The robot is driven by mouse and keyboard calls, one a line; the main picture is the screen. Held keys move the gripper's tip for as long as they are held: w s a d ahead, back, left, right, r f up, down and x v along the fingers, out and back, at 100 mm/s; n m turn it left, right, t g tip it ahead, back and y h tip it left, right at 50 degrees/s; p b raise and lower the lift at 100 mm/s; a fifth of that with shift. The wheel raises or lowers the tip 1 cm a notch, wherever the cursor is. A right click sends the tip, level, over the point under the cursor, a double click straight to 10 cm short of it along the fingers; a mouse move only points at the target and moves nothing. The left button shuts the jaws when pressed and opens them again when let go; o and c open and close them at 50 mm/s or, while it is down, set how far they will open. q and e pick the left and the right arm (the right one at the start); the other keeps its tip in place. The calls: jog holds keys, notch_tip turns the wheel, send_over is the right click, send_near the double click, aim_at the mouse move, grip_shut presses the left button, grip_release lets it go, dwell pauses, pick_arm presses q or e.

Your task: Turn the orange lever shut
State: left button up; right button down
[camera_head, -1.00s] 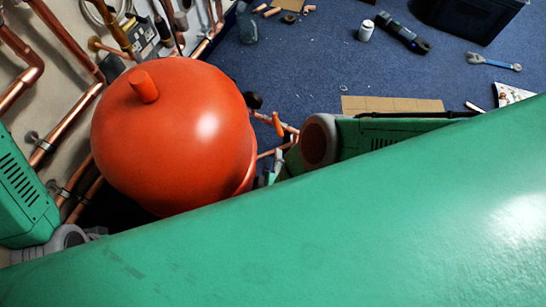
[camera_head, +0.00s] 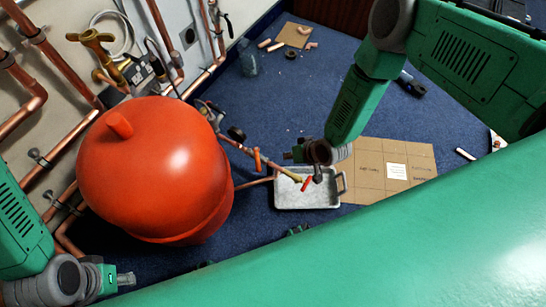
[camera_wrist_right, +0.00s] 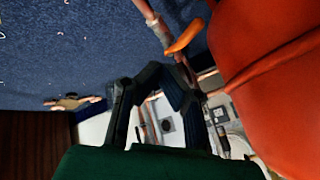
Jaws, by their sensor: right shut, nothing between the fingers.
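The orange lever (camera_head: 257,160) stands on the copper pipework right of the big red vessel in the head view. It also shows near the fingertips in the right wrist view (camera_wrist_right: 184,37). A red lever (camera_head: 307,183) sits further along the pipe, over a grey tray. My right gripper (camera_head: 291,155) is shut and empty, to the right of the orange lever and apart from it in the head view. Its dark fingers (camera_wrist_right: 163,70) show in the wrist view; contact with the lever cannot be told there. My left gripper (camera_head: 126,279) is at the lower left, its jaws unclear.
The red vessel (camera_head: 155,170) fills the left middle. Copper pipes (camera_head: 70,120) and a brass valve (camera_head: 95,50) line the wall. A grey metal tray (camera_head: 290,200) and cardboard (camera_head: 385,170) lie on the blue floor. A green surface (camera_head: 400,240) blocks the lower right.

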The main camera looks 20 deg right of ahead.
aim_at(257, 159)
jog(key=w+a+f+b, duration=0.4)
jog(key=a+f+b, duration=0.2)
jog(key=f, duration=0.2)
jog(key=shift+w+a, duration=0.2)
jog(key=shift+a, duration=0.2)
jog(key=shift+d+f+g, duration=0.15)
jog(key=shift+d+g, duration=0.05)
jog(key=shift+g, duration=0.1)
